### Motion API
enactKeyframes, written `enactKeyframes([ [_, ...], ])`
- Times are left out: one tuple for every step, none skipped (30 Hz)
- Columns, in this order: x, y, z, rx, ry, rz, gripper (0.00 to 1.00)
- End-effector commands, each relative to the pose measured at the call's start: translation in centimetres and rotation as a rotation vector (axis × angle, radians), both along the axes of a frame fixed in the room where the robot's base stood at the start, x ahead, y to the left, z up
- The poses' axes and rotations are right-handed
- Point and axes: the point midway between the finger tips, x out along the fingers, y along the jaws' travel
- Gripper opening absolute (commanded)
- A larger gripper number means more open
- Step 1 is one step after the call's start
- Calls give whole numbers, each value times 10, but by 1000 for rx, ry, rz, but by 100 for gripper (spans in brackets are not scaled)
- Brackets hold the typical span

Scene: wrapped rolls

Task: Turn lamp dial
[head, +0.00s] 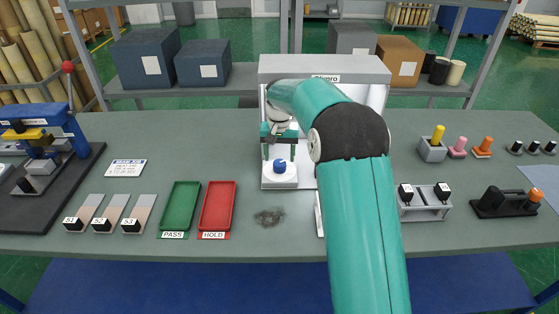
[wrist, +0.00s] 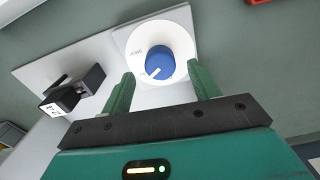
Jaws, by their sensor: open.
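The blue dial (head: 280,166) sits on a white round plate (head: 280,181) at the front of the grey-white lamp cabinet (head: 325,66). In the wrist view the blue dial (wrist: 159,62) has a white pointer mark aimed toward the lower left, and the white plate (wrist: 133,43) carries small lettering. My gripper (head: 279,151) is above the dial and points down. In the wrist view my gripper (wrist: 162,76) has its two green fingers apart, one on each side of the dial's near edge, with nothing between them. My arm hides part of the cabinet.
Left are a press (head: 40,150), sample blocks (head: 103,212), a green tray (head: 180,207) and a red tray (head: 218,206). Right are a block holder (head: 425,213), stamp-like handles (head: 458,147) and a black tool (head: 503,203).

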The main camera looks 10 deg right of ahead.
Motion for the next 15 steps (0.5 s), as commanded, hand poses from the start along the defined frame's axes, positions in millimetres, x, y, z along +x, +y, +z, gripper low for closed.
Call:
enactKeyframes([
  [1, 0, 12, 0, -3, 0, 61],
  [1, 0, 19, 0, -4, 0, 61],
  [0, 0, 28, 0, -4, 0, 61],
  [1, 0, 35, 0, -4, 0, 61],
  [1, 0, 42, 0, -4, -1, 61],
  [1, 0, 51, 0, -4, -1, 61],
  [0, 0, 57, 0, -3, 0, 61],
  [1, 0, 63, 0, -4, -1, 61],
  [1, 0, 71, 0, -3, 0, 61],
  [1, 0, 77, 0, -4, 0, 61],
  [0, 0, 83, 0, -4, 0, 61],
  [1, 0, 88, 0, -3, 0, 61],
  [1, 0, 92, -1, -3, 0, 61],
  [0, 0, 96, -1, -2, 0, 61],
  [0, 0, 100, -1, -2, 0, 61],
])
